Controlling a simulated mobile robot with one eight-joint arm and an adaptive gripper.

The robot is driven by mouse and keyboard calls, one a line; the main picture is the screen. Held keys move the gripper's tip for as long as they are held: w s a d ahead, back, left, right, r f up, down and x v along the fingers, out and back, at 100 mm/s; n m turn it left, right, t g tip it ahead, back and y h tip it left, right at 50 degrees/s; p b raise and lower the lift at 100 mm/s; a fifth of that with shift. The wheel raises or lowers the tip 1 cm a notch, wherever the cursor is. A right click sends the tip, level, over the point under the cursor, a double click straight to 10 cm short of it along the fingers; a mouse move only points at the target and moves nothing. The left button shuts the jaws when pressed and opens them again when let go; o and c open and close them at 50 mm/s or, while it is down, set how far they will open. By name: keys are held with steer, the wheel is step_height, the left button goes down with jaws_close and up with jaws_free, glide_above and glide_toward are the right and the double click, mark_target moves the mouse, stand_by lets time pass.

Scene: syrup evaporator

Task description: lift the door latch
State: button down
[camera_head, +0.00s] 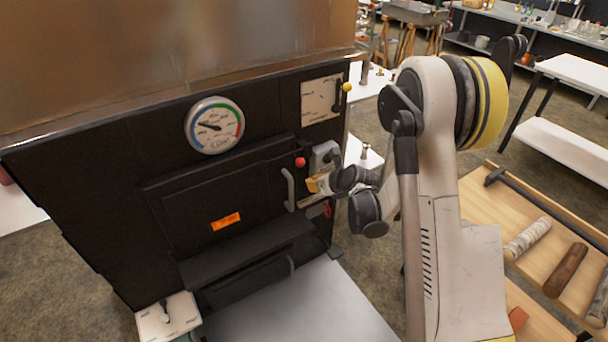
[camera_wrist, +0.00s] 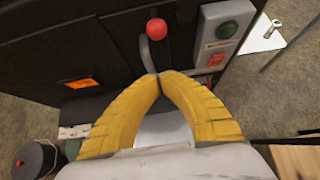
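The black door (camera_head: 185,205) is on the front of the evaporator and carries an orange label. A red ball knob (camera_head: 300,162) sits at its upper right, probably the latch's knob; it also shows in the wrist view (camera_wrist: 156,28). Below the knob is a grey curved handle (camera_head: 289,190), also in the wrist view (camera_wrist: 147,52). My gripper (camera_head: 312,184) is just right of the handle. In the wrist view its yellow fingers (camera_wrist: 160,76) meet at the tips near the handle's lower end, below the knob. I see nothing held; contact with the handle is unclear.
A round gauge (camera_head: 214,125) is above the door. A ledge (camera_head: 245,252) juts out below it. A wooden table (camera_head: 520,225) with tools stands at the right.

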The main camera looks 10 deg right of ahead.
steer(key=b+x, duration=0.4)
steer(key=x, duration=0.5)
steer(key=shift+w+a+r+b, duration=0.1)
steer(key=shift+w+r+b, duration=0.05)
steer(key=shift+r, duration=0.7)
steer(key=shift+w+r+b, duration=0.15)
steer(key=shift+r, duration=0.75)
